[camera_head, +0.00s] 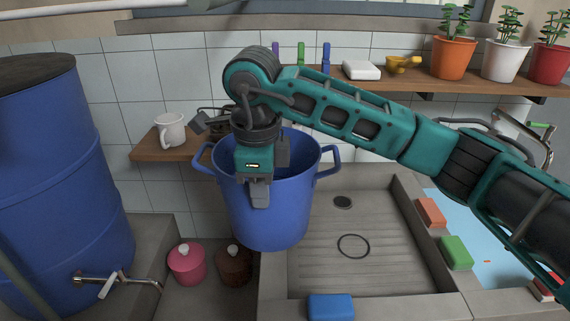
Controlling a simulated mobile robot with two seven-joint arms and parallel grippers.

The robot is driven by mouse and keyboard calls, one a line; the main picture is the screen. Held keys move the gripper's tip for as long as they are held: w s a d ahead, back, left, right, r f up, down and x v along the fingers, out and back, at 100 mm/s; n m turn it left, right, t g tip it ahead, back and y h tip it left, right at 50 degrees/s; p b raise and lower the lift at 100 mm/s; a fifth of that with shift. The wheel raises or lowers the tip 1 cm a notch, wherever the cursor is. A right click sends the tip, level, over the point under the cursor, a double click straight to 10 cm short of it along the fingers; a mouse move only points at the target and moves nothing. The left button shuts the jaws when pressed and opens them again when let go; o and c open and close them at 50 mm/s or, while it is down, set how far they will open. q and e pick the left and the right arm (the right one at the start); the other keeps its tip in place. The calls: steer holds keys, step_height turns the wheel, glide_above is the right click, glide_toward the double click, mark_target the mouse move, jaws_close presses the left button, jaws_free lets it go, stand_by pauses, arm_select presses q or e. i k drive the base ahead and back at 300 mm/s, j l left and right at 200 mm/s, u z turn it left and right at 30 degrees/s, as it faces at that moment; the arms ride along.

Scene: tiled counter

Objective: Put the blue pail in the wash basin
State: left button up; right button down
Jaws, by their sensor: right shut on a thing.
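The blue pail (290,215) has two side handles and hangs upright over the left edge of the wash basin. My right gripper (260,195) is shut on the pail's near rim, one finger showing on the outside of the wall. The wash basin (380,265) is grey stone with a ribbed floor, a dark drain and a dark ring on it. The pail hides the basin's left back part. The pail's bottom appears above the basin's left wall; I cannot tell if it touches. My left gripper is not in view.
A blue barrel with a tap (115,283) stands at left. A pink pot (187,264) and a brown pot (234,265) sit left of the basin. A blue sponge (331,307) lies on the front rim. Red (431,212) and green (456,252) blocks lie at right.

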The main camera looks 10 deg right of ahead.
mark_target(357, 259)
steer(key=k, duration=1)
